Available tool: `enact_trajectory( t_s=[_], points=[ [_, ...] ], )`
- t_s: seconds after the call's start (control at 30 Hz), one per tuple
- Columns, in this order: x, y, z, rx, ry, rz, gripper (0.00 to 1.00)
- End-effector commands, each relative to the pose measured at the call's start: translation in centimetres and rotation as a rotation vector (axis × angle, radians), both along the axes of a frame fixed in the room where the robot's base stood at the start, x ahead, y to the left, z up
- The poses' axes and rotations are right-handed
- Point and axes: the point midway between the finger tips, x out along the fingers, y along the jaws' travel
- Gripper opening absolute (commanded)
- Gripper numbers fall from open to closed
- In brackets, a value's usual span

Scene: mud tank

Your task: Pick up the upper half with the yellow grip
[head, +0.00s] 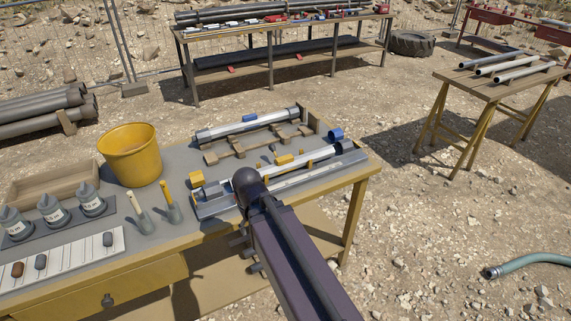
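A long silver tube half with a yellow grip (284,159) lies on the workbench, right of the middle, in the head view. Its left part is partly hidden behind my arm. Another silver tube half with a blue grip (250,117) lies behind it on a wooden rack (234,151). My arm reaches up from the bottom of the picture, and its dark rounded joint stands in front of the yellow-grip half's near end. My gripper's fingers cannot be made out, so I see no hold on either half.
The workbench (150,228) also bears a yellow bucket (131,155), several grey bottles (91,200), two brushes (172,205) and a wooden tray (50,184). A yellow end piece (197,178) and a blue one (336,134) are near the tubes.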

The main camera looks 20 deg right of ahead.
Motion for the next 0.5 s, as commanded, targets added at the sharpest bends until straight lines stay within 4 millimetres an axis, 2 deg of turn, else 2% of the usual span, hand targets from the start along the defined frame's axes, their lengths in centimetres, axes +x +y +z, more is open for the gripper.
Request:
enact_trajectory(
  t_s=[0.13, 0.27, 0.5],
  points=[
    [2.0, -0.7, -0.5, -0.072, 0.009, 0.106, 0.80],
    [4.5, -2.2, -0.8, -0.179, 0.034, 0.252, 0.80],
    [10.6, -5.4, -0.6, -0.436, 0.159, 0.612, 0.80]
  ],
)
